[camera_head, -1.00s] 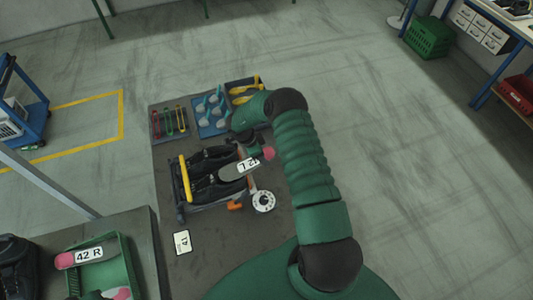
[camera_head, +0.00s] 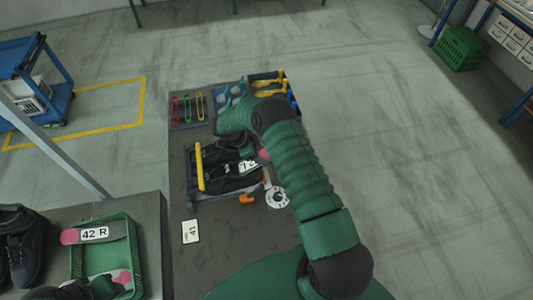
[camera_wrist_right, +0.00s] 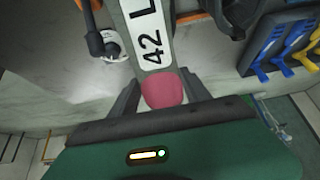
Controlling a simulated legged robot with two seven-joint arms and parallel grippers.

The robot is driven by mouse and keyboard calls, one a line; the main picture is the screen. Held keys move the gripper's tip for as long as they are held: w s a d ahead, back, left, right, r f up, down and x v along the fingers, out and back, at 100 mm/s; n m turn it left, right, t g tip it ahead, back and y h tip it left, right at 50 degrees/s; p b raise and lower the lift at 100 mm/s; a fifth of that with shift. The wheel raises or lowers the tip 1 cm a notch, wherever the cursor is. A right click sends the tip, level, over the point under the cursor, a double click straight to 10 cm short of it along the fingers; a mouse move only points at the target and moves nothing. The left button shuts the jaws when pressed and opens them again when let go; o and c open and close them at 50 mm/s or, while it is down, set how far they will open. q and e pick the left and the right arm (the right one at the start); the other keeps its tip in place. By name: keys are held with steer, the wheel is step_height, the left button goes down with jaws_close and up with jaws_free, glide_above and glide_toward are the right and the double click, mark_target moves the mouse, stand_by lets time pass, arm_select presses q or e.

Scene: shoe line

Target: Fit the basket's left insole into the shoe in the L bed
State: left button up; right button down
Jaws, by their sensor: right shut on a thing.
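My right gripper (camera_wrist_right: 162,95) is shut on the pink end of the grey 42 L insole (camera_wrist_right: 163,90). In the head view the insole's white label (camera_head: 247,166) shows over the black shoes, and my arm hides most of the gripper. The black shoes (camera_head: 228,183) lie side by side in a fixture with a yellow bar (camera_head: 199,166) at its left. I cannot tell whether the insole touches a shoe or is inside one. The green basket (camera_head: 134,262) at lower left holds a 42 R insole (camera_head: 95,233).
A white dial (camera_head: 277,197) and an orange knob (camera_head: 246,198) sit by the fixture's near right. A card marked 41 (camera_head: 190,231) lies nearer. Trays of tools (camera_head: 187,109) stand at the bench's far end. Dark shoes (camera_head: 22,240) stand left of the basket.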

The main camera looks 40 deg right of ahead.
mark_target(244, 167)
steer(key=shift+w+a+f+b, duration=0.25)
steer(key=shift+a+f+b, duration=0.1)
steer(key=shift+a+f, duration=0.2)
steer(key=shift+w+a+f+b, duration=0.5)
steer(key=shift+a, duration=0.05)
steer(key=shift+t+y, duration=0.3)
steer(key=shift+y, duration=0.2)
steer(key=shift+w+a+f+b, duration=0.25)
steer(key=shift+w+a+b, duration=0.15)
steer(key=shift+a, duration=0.35)
steer(key=shift+w+a+f+b, duration=0.25)
steer(key=shift+w+a+b, duration=0.1)
steer(key=shift+a, duration=0.4)
steer(key=shift+w+a+f+b, duration=0.25)
steer(key=shift+w+a+b, duration=0.15)
steer(key=shift+a, duration=0.35)
steer(key=shift+d+f, duration=0.1)
steer(key=shift+f, duration=0.25)
steer(key=shift+s+f+y, duration=0.25)
steer(key=shift+f+y, duration=0.05)
steer(key=shift+y, duration=0.1)
